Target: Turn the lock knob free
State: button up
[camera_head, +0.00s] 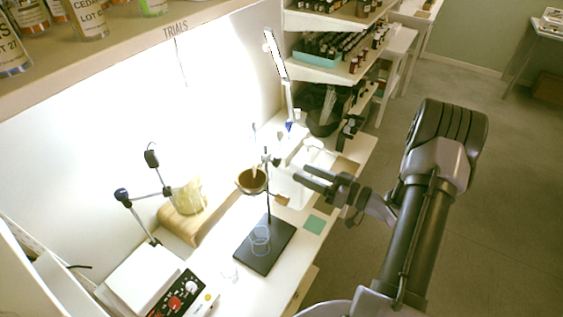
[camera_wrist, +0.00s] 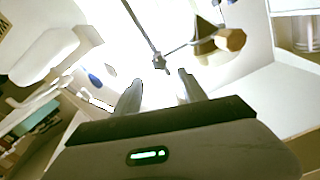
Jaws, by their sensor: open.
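A stand with a black base plate (camera_head: 264,245) and a thin upright rod carries a brown funnel-like bowl (camera_head: 252,181). A small dark clamp piece (camera_head: 271,160) sits high on the rod. In the wrist view, a small dark knob-like piece (camera_wrist: 160,62) shows on the rod, just beyond and roughly between my fingertips; I cannot tell for sure that it is the lock knob. My gripper (camera_head: 306,177) is open and empty, to the right of the rod, with its fingers pointing toward it. It also shows in the wrist view (camera_wrist: 160,78), apart from the knob-like piece.
A glass beaker (camera_head: 260,240) stands on the base plate. A control box with knobs (camera_head: 184,294) is at the front left, and a wooden holder (camera_head: 190,222) with a pale bag is by the wall. Bottle shelves (camera_head: 335,50) stand behind.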

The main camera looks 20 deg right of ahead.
aim_at(279, 162)
jog(key=x, duration=0.8)
jog(key=shift+w+a, duration=0.15)
jog(key=shift+w, duration=0.2)
jog(key=shift+c, duration=0.2)
grip_shut()
